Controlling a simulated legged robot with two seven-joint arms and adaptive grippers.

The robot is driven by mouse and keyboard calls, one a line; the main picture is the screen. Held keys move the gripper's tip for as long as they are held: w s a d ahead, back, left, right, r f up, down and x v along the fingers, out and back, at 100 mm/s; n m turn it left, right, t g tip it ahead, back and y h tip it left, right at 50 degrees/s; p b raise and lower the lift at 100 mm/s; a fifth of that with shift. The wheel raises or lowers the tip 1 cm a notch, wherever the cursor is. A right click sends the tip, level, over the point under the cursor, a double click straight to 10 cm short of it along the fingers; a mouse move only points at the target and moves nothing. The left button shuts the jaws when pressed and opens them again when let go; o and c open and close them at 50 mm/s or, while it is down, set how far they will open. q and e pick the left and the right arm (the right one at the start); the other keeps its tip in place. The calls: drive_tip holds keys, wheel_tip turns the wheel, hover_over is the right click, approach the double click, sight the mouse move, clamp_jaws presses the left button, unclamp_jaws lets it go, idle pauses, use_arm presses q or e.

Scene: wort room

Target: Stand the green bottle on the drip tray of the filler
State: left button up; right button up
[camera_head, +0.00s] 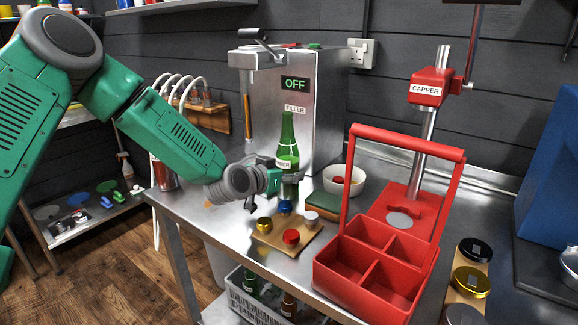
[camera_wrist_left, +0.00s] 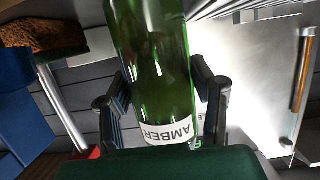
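The green bottle (camera_head: 287,132) is upright in front of the steel filler (camera_head: 325,95), which shows "OFF". My left gripper (camera_head: 284,177) is around the lower part of the bottle. In the left wrist view the bottle (camera_wrist_left: 155,65), labelled "AMBER", sits between both fingers (camera_wrist_left: 165,92), which look closed against its sides. The bottle appears held above the bench. The filler's spout tube (camera_head: 248,112) hangs to the left of the bottle. The drip tray cannot be made out; my left arm covers the area under the spout. My right gripper is not in view.
A wooden board (camera_head: 286,238) with several coloured caps lies in front of the bottle. A red carrier (camera_head: 340,277) with empty compartments stands to the right, before the red capper (camera_head: 428,88). A white bowl (camera_head: 345,181) sits behind. A crate with bottles (camera_head: 250,304) is below the bench.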

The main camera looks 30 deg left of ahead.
use_arm(q)
drive_tip(key=shift+s+a+f, duration=0.1)
drive_tip(key=shift+a+f, duration=0.05)
drive_tip(key=shift+d, duration=0.25)
drive_tip(key=shift+d+r+p, duration=0.1)
drive_tip(key=shift+r+p, duration=0.25)
drive_tip(key=shift+r, duration=0.1)
drive_tip(key=shift+r+p, duration=0.4)
drive_tip(key=shift+r, duration=0.3)
drive_tip(key=shift+a, duration=0.2)
drive_tip(key=shift+d, duration=0.1)
